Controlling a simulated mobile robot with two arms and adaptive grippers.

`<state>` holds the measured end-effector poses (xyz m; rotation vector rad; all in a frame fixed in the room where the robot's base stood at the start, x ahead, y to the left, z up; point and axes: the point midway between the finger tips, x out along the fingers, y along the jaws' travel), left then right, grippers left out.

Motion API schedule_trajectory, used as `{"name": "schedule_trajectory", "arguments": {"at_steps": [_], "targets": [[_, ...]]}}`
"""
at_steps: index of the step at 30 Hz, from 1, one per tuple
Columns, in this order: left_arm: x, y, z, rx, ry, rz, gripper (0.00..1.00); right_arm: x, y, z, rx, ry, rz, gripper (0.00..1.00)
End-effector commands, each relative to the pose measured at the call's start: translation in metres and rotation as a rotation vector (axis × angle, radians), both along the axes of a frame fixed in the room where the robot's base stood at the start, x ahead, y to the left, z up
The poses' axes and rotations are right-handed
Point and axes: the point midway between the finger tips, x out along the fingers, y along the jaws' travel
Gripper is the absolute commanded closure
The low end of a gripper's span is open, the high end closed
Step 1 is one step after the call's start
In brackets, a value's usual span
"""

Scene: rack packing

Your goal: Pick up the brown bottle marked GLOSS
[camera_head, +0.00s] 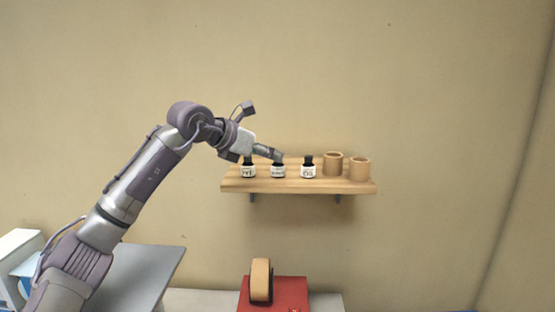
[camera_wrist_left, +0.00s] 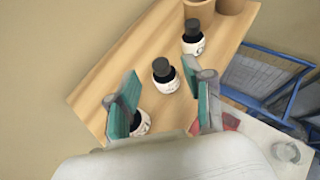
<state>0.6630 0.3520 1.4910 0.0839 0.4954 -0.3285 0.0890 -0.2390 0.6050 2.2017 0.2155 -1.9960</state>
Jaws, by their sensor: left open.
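Three small dark bottles with black caps and white labels stand upright in a row on the wooden shelf (camera_head: 300,187): a left bottle (camera_head: 248,170), a middle bottle (camera_head: 278,171) and a right bottle (camera_head: 308,170). The lettering is too small to tell surely which is marked GLOSS. My left gripper (camera_head: 275,154) is open and empty, close to the middle bottle's top. In the left wrist view, the middle bottle (camera_wrist_left: 162,80) shows between the fingertips, apart from both fingers. The left bottle (camera_wrist_left: 142,122) is partly hidden by a finger; the right bottle (camera_wrist_left: 194,42) stands farther off.
Two wooden cups, one (camera_head: 333,163) beside the other (camera_head: 360,169), stand at the shelf's right end. The wall (camera_head: 430,120) is close behind. Below are a red box (camera_head: 285,292) with a tan rounded object (camera_head: 261,280) and a grey table (camera_head: 150,270).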

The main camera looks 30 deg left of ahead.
Motion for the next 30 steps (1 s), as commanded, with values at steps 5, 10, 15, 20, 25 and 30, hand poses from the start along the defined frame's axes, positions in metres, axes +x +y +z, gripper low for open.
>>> {"name": "schedule_trajectory", "arguments": {"at_steps": [5, 10, 15, 20, 25, 30], "targets": [[0.016, -0.006, -0.007, -0.002, 0.002, 0.000, 0.49, -0.001, 0.007, 0.015, 0.008, 0.001, -0.003, 0.60], [0.018, -0.006, -0.010, 0.000, -0.001, 0.000, 0.49, -0.001, 0.010, 0.013, 0.013, 0.001, -0.004, 0.60], [0.018, -0.006, -0.010, -0.001, -0.001, 0.000, 0.64, -0.002, 0.010, 0.013, 0.012, 0.004, -0.004, 0.60], [0.018, -0.006, -0.010, -0.001, -0.001, 0.000, 0.90, -0.005, 0.008, 0.013, 0.010, 0.006, -0.003, 0.60], [0.018, -0.006, -0.009, -0.001, -0.002, 0.000, 1.00, -0.005, 0.004, 0.013, 0.005, 0.007, -0.002, 0.60], [0.018, -0.006, -0.009, -0.001, -0.001, 0.000, 1.00, -0.005, 0.002, 0.013, 0.002, 0.008, -0.001, 0.60]]}}
